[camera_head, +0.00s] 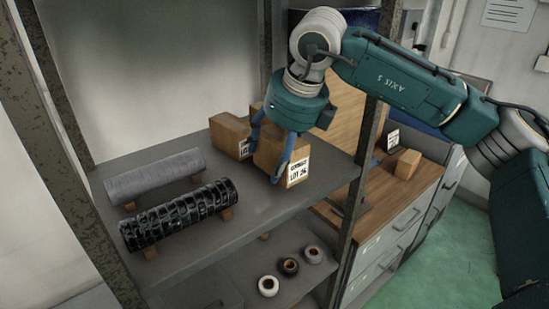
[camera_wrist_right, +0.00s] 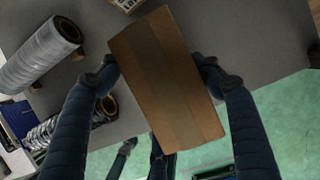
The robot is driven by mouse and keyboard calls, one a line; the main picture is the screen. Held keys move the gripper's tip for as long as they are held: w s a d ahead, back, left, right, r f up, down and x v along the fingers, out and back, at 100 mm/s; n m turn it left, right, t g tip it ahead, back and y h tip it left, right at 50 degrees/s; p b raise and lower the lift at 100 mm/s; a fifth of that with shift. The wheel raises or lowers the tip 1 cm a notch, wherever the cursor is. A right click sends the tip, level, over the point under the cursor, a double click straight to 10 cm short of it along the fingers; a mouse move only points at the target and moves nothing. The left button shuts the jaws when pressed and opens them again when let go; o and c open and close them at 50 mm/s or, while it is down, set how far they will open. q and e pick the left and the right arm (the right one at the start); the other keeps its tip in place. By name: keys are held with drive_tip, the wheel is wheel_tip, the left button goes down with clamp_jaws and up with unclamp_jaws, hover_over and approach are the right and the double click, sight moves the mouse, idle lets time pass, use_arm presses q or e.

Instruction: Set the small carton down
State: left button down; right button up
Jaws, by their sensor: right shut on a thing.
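My right gripper (camera_head: 267,163) is shut on a small brown carton (camera_head: 269,155) with a white label reading LOT. Its two blue fingers grip opposite sides of the carton. The carton is at the grey shelf's (camera_head: 205,238) right part, near its front edge. I cannot tell whether its underside touches the shelf. In the right wrist view the carton (camera_wrist_right: 165,80) sits between the fingers, its taped top facing the camera. Two dark blue finger-like parts low in that view may be my left gripper (camera_wrist_right: 143,148); their state is unclear.
Another carton (camera_head: 229,136) stands just left of the held one. A grey roll (camera_head: 155,177) and a black wrapped roll (camera_head: 180,215) lie on the shelf's left. Several small rolls (camera_head: 289,267) are on the lower shelf. A rusty post (camera_head: 357,190) stands close right.

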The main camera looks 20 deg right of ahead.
sight(274, 167)
wheel_tip(274, 167, down, 3)
drive_tip(key=shift+d+p, duration=0.1)
drive_tip(key=shift+p, duration=0.85)
drive_tip(key=shift+f, duration=0.2)
drive_tip(key=o, duration=1.3)
drive_tip(key=shift+o, duration=0.2)
drive_tip(key=shift+s, duration=0.1)
drive_tip(key=shift+r+b, duration=0.25)
drive_tip(key=shift+b, duration=0.05)
drive_tip(key=b+v, duration=0.3)
drive_tip(key=v, duration=0.7)
drive_tip(key=shift+s+r, duration=0.1)
drive_tip(key=shift+r, duration=0.1)
drive_tip(key=shift+s+r, duration=0.15)
drive_tip(key=shift+r, duration=0.35)
